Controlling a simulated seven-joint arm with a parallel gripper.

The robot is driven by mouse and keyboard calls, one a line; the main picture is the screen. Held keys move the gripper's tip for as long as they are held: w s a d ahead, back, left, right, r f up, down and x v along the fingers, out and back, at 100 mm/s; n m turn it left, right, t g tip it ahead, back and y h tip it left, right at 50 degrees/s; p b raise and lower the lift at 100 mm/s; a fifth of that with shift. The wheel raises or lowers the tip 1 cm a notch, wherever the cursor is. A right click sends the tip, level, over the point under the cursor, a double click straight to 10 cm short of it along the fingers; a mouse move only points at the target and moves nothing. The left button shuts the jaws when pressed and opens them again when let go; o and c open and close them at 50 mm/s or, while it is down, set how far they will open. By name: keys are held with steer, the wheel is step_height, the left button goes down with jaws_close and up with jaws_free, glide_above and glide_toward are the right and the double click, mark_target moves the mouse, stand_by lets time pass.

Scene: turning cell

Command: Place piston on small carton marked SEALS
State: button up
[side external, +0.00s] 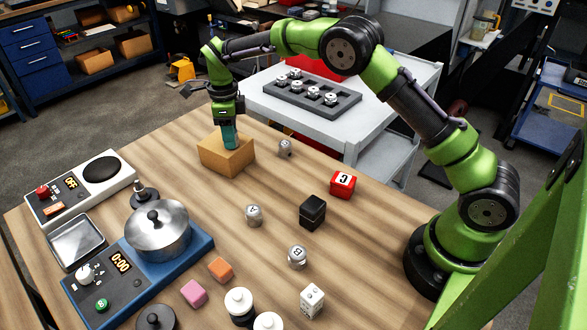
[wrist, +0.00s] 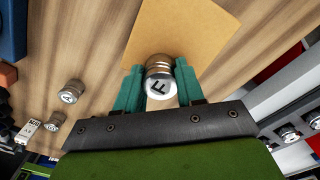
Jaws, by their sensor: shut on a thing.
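My gripper (side external: 230,138) is shut on a silver piston (wrist: 160,82) with a black F on its end face. In the wrist view the piston sits between the two teal fingers (wrist: 158,70). In the side view the fingers hide it. A small tan carton (side external: 218,158) stands on the wooden table under my gripper, and its plain top shows in the wrist view (wrist: 190,28). The fingertips are right at the carton's top. I cannot tell whether the piston touches it. No SEALS marking is readable in either view.
Other pistons stand on the table: one right of the carton (side external: 285,148), one mid-table (side external: 254,215), one nearer the front (side external: 297,256). A red block (side external: 342,184) and a black block (side external: 312,211) stand to the right. A silver pot (side external: 158,232) is front left.

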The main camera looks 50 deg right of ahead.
steer(key=shift+f, duration=0.15)
steer(key=o, duration=1.1)
steer(key=s+d+r+n+t+y, duration=0.1)
steer(key=s+r+n, duration=0.15)
steer(key=r, duration=0.65)
steer(key=s+d+r+n+t, duration=0.1)
steer(key=s+r+n, duration=0.15)
steer(key=r, duration=0.75)
steer(key=s+d+r+n+t, duration=0.1)
steer(key=s+r+n, duration=0.15)
steer(key=s, duration=0.25)
steer(key=s+r+n+t, duration=0.1)
steer(key=s+n, duration=0.3)
steer(key=s, duration=0.1)
steer(key=s+f+n+t+y, duration=0.1)
steer(key=s+f+n+t, duration=0.2)
steer(key=s+n, duration=0.8)
steer(key=s+f, duration=0.2)
steer(key=s, duration=0.3)
steer(key=shift+s+a+f, duration=0.3)
steer(key=shift+f, duration=0.05)
